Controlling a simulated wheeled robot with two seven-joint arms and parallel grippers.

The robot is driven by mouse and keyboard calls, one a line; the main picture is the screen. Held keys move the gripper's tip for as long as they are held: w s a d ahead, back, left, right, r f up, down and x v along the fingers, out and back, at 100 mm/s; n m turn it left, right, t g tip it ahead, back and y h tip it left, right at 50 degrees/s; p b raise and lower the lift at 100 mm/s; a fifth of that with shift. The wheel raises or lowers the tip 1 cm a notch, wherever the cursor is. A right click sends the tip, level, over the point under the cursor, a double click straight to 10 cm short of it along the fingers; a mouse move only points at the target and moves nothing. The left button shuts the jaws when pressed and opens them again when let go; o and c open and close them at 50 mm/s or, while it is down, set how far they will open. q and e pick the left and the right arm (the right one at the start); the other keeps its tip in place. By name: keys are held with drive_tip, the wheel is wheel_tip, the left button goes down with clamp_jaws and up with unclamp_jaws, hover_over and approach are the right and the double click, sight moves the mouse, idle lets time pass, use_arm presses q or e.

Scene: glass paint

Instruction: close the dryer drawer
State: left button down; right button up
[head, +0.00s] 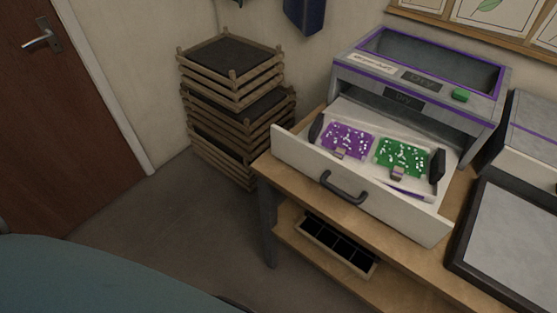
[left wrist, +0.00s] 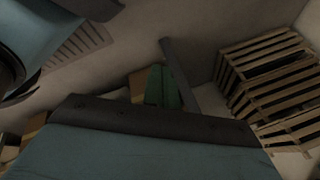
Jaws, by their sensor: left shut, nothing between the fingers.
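The dryer (head: 420,75) stands on the wooden bench, with a purple-edged lid window and a green button on its front. Its white drawer (head: 292,150) is pulled far out toward the viewer, with a dark handle (head: 344,188) on its front. In the drawer lie a purple speckled sheet (head: 346,139) and a green speckled sheet (head: 403,157), with small clip-like pieces near them. My left gripper (left wrist: 163,70) shows in the left wrist view, its green fingers shut and empty, apart from the drawer. My right gripper is in neither view.
Stacked wooden crates (head: 232,72) stand on the floor left of the bench (head: 300,205). A dark-framed tray (head: 462,262) lies right of the drawer. A compartment box (head: 338,247) sits on the lower shelf. The floor before the brown door (head: 60,120) is clear.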

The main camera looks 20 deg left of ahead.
use_arm(q)
drive_tip(key=w+a+r+m+t+b, duration=0.1)
drive_tip(key=w+a+r+m+t, duration=0.15)
drive_tip(key=w, duration=0.25)
drive_tip(key=w+a+r+m+t+b, duration=0.1)
drive_tip(key=w+r+m, duration=0.2)
drive_tip(key=w+m, duration=0.15)
drive_tip(key=m+t+h+b, duration=0.5)
drive_tip(key=m+t+b, duration=0.35)
drive_tip(key=m, duration=1.45)
approach(280, 148)
drive_tip(key=shift+t, duration=0.3)
drive_tip(key=x, duration=0.5)
drive_tip(key=shift+f+p, duration=0.15)
drive_tip(key=shift+p, duration=0.25)
drive_tip(key=shift+x, duration=0.95)
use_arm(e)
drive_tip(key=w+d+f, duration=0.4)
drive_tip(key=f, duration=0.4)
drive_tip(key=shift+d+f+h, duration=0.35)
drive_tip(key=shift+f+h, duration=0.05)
use_arm(q)
drive_tip(key=shift+w, duration=0.1)
